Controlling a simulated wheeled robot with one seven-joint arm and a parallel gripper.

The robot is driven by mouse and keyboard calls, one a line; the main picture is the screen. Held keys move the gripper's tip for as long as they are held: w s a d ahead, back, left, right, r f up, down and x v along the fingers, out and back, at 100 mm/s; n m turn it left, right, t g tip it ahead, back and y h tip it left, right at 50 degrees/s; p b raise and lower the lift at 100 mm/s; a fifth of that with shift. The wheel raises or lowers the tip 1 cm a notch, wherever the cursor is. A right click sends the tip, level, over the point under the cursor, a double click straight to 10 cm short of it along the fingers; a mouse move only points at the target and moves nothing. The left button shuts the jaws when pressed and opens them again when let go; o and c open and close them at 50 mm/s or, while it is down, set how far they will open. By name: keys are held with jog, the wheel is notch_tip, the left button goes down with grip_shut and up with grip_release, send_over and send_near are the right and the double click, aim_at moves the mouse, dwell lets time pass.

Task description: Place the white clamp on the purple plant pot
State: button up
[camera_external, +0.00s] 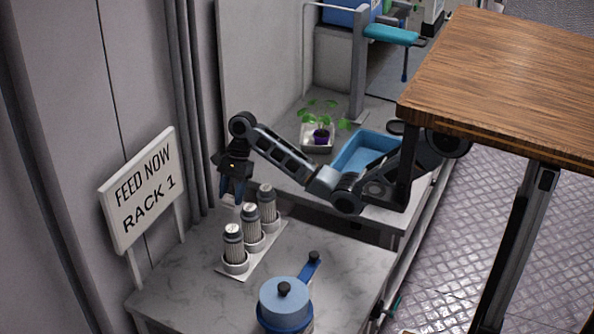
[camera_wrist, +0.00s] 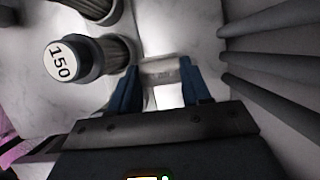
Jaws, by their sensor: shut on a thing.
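My gripper (camera_external: 231,197) hangs with its blue fingers pointing down above the back of the marble counter, behind the row of canisters. In the wrist view, my gripper (camera_wrist: 160,82) is shut on a pale piece, which looks like the white clamp (camera_wrist: 160,67), held between the fingertips. In the external view the clamp is too small to make out clearly. The purple plant pot (camera_external: 321,138) holds a green seedling and stands in a small pale tray on the far counter, right of my gripper and well apart from it.
Several capped canisters (camera_external: 234,248) stand in a row just below my gripper; one labelled 150 (camera_wrist: 62,62) is close in the wrist view. A blue bin (camera_external: 366,151) sits right of the pot. A blue saucepan (camera_external: 285,303) stands in front.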

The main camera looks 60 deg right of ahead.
jog(key=shift+s+d+r, duration=0.15)
jog(key=shift+d+r, duration=0.1)
jog(key=shift+d, duration=0.2)
jog(key=s+d+r+m+t+p, duration=0.1)
jog(key=d+r, duration=0.2)
jog(key=d, duration=0.6)
jog(key=s+d+r+m+p, duration=0.1)
jog(key=d+r+m, duration=0.15)
jog(key=d, duration=0.65)
jog(key=s+d+r+m+t+p, duration=0.1)
jog(key=d+r+p, duration=0.15)
jog(key=d, duration=0.65)
jog(key=s+d+r+m+t+h+p, duration=0.1)
jog(key=s+d+r+m, duration=0.15)
jog(key=s+d, duration=0.65)
jog(key=s+d+r+m+p, duration=0.1)
jog(key=s+d+r, duration=0.2)
jog(key=s+d, duration=0.65)
jog(key=b, duration=0.3)
send_near(317, 136)
jog(key=shift+w+a+f, duration=0.4)
jog(key=shift+w+a, duration=0.2)
jog(key=shift+a, duration=0.05)
jog(key=shift+w+f, duration=0.1)
jog(key=shift+f, duration=1.95)
jog(key=shift+a+f+p, duration=0.1)
jog(key=shift+p, duration=0.3)
